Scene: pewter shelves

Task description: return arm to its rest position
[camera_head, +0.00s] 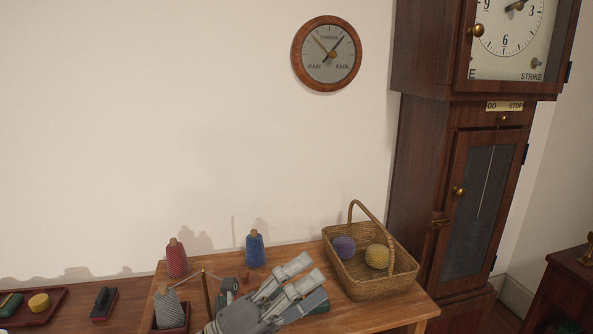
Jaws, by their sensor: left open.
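My left gripper (305,283) is at the bottom centre, over the wooden table (385,316). Its grey fingers point up and to the right and are spread apart, with nothing seen between them. The wicker basket (370,285) stands just to the right of the fingertips, with a purple ball (344,247) and a yellow ball (377,256) in it. My right gripper is not in view.
A red thread cone (177,260) and a blue one (255,249) stand behind my gripper. A grey cone (168,309) stands left of it, near a thin brass stand (206,296). A tall wooden clock (440,160) rises at the right.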

